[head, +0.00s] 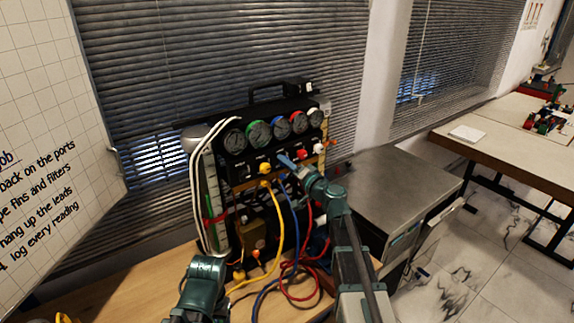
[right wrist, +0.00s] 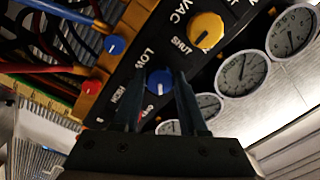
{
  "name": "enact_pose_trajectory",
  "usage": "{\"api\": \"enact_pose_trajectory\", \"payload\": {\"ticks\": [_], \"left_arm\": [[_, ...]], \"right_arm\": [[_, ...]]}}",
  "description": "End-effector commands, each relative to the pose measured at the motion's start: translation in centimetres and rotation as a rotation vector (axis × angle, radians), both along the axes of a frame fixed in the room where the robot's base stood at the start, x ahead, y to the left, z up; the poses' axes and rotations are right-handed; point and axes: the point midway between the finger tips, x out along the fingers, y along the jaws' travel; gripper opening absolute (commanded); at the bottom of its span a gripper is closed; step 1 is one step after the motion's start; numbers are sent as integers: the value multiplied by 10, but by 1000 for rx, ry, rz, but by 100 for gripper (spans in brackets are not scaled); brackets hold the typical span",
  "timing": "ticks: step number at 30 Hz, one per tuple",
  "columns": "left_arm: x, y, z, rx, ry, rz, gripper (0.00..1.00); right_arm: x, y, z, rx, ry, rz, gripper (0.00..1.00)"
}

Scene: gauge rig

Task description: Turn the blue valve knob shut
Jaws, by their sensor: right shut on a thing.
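The blue valve knob (right wrist: 158,80) is on the black panel beside the LOW label, in the right wrist view. My right gripper (right wrist: 156,88) is closed around it, one finger on each side. The knob's pointer direction is hard to make out. In the head view, my right gripper (head: 287,161) reaches the panel of the gauge rig (head: 240,170) from the lower right and mostly covers the knob. A teal part of my left arm shows at the lower left of the head view; its fingers are not visible.
A yellow knob (right wrist: 205,30) sits beside the blue one, with gauges (right wrist: 242,73) along the panel's edge. Yellow hose (head: 279,230), blue and red hoses hang in front of the rig. A metal cabinet (head: 390,180) stands to the right. A whiteboard (head: 50,130) is at left.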

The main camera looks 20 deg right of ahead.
Motion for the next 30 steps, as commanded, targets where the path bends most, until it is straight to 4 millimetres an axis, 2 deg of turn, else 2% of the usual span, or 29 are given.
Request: {"api": "enact_pose_trajectory", "payload": {"ticks": [15, 30], "left_arm": [[0, 0, 1, 0, 0, 0, 69], [0, 0, 1, 0, 0, 0, 69]], "right_arm": [[0, 0, 1, 439, 160, -1, 0], [0, 0, 1, 672, 245, -2, 0]]}}
